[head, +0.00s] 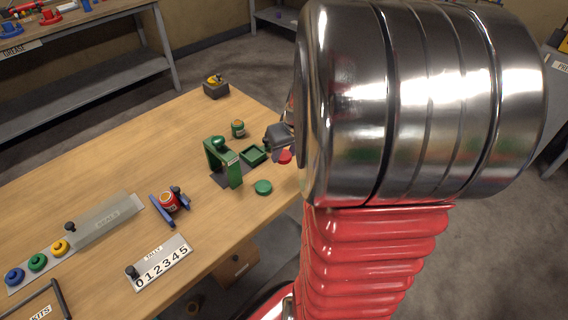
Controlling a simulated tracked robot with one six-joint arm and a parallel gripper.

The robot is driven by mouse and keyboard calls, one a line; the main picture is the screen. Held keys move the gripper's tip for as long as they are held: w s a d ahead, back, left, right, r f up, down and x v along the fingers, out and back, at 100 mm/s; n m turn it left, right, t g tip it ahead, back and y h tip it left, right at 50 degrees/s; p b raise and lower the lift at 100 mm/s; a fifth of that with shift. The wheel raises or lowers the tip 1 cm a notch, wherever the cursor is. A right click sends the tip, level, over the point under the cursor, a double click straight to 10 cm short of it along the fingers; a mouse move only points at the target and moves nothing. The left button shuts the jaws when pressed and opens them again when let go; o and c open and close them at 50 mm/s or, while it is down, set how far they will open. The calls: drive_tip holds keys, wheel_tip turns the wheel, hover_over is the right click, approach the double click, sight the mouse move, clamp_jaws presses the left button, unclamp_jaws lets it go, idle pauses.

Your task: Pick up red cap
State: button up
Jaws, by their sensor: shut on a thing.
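The red cap (285,157) is a small round disc near the right edge of the wooden table, right of a green square tray (252,154). My gripper (284,149) is just above and around it, shut on the red cap, and is partly hidden behind my large metal arm joint. I cannot tell whether the cap still touches the table. A green cap (263,187) lies on the table in front of it.
A green press-like stand (224,162) and a green can (238,128) stand close to the left. A red can (169,201) sits in a blue cradle. A tally board (160,264) and a row of coloured knobs (37,262) lie nearer.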

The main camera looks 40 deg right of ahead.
drive_tip(key=shift+r, duration=1.2)
